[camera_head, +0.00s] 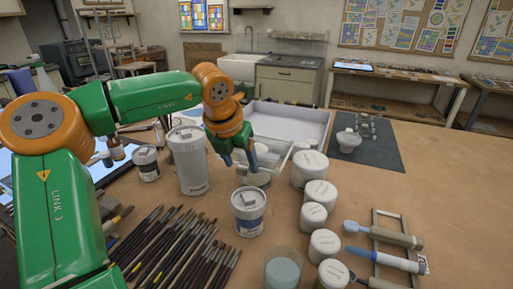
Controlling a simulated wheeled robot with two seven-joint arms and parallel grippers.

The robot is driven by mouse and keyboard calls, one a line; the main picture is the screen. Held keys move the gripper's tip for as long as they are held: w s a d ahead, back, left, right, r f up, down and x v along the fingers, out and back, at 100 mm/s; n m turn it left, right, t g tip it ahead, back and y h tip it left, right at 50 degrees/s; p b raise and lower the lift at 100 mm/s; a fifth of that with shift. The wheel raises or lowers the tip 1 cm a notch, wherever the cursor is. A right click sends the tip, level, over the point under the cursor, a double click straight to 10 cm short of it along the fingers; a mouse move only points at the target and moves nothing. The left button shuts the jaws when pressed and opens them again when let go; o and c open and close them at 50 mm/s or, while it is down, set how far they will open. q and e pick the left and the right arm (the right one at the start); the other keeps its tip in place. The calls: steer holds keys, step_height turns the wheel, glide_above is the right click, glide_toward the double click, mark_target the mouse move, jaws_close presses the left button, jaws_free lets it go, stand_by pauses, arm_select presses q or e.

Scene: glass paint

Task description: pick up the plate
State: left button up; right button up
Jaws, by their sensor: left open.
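My left arm comes in from the left and bends down over the table. My left gripper (240,160) points down with its blue fingers apart, and I see nothing clearly held. It is at the near edge of a white tray (302,108), beside a pale clear-sided container (272,160), partly in front of it. I cannot make out a plate for certain; part of the tray and container is hidden by the arm and gripper. My right gripper is not in view.
A tall white canister (188,165) and a labelled paint can (249,212) stand close to the gripper. Several white jars (310,170) line its right. Many brushes (180,245) lie in front. A dark mat (372,150) holds a white mortar (348,141).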

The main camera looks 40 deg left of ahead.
arm_select(q)
steer(key=shift+w+a+f, duration=0.2)
steer(key=shift+w+f, duration=0.3)
steer(key=shift+s+d+r, duration=0.1)
steer(key=shift+s+r, duration=0.05)
steer(key=shift+s, duration=0.05)
steer(key=c, duration=0.7)
jaws_close()
steer(key=shift+w, duration=0.1)
